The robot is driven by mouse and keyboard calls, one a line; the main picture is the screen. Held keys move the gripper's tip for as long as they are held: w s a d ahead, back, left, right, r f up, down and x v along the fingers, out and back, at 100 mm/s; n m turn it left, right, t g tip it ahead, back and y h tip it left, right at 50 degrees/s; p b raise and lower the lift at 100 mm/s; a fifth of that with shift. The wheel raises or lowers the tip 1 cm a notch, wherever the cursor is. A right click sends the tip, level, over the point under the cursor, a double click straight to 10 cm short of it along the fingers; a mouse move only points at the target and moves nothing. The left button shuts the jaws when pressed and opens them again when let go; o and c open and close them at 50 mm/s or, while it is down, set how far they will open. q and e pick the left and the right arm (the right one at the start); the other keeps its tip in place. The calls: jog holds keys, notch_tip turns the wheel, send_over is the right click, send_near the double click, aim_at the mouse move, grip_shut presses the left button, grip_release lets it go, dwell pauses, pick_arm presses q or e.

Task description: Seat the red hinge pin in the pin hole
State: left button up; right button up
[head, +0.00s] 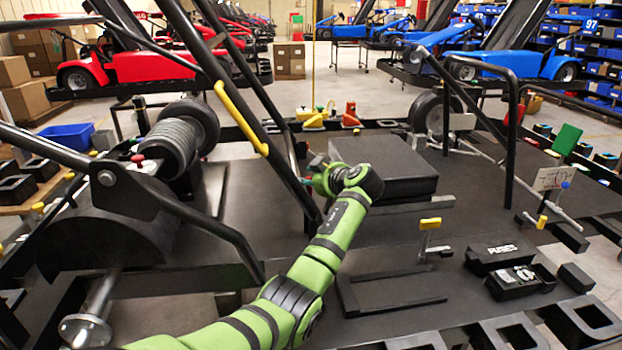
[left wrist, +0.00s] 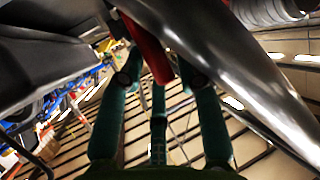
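My left gripper (head: 322,180) is in the middle of the head view, beside the slanted black frame tube (head: 262,135). A small bit of red shows at its fingertips there. In the left wrist view the green fingers (left wrist: 160,78) close around a red piece, which looks like the hinge pin (left wrist: 147,45). The pin is tilted, and its upper end runs up beside a shiny dark tube (left wrist: 215,65). The pin hole is hidden or too small to make out, so I cannot tell how the pin stands to it. My right gripper is out of view.
A black box-shaped block (head: 385,167) lies just right of the gripper. A yellow-handled clamp (head: 430,225) and a black fuse box (head: 500,256) stand in front right. A coil spring (head: 170,143) and a bent tube (head: 190,215) crowd the left.

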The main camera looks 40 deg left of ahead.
pick_arm(q)
jog(key=shift+r+p, duration=0.8)
jog(key=b+v, duration=0.2)
jog(key=v, duration=1)
jog(key=shift+f+b, duration=0.15)
jog(key=shift+b, duration=0.25)
